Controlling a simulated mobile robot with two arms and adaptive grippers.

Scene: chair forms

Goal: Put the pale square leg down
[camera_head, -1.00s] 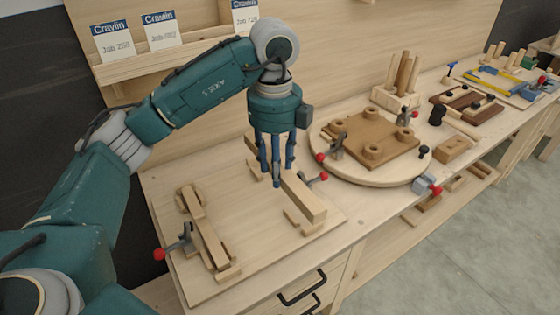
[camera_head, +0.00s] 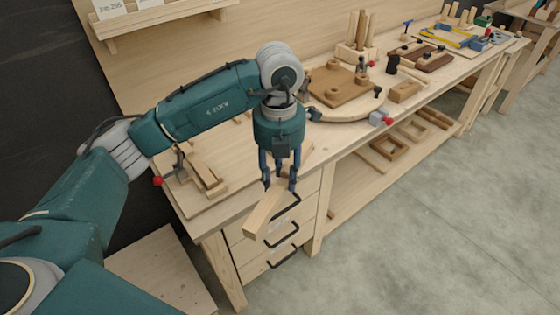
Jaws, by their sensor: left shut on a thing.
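My left gripper (camera_head: 279,178) is shut on the pale square leg (camera_head: 264,213). The leg is a light wooden bar with a square end that points down and left. The gripper holds it in the air near the bench's front edge, in front of the drawers in the picture. My left arm hides part of the wooden board on the bench. My right gripper is not in view.
The workbench (camera_head: 333,148) runs to the upper right. A clamp with a red knob (camera_head: 158,181) and wooden bars (camera_head: 205,174) are at its left. A brown seat block (camera_head: 341,86) sits on a round board. Drawers (camera_head: 262,237) are below. Grey floor (camera_head: 430,230) is clear at right.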

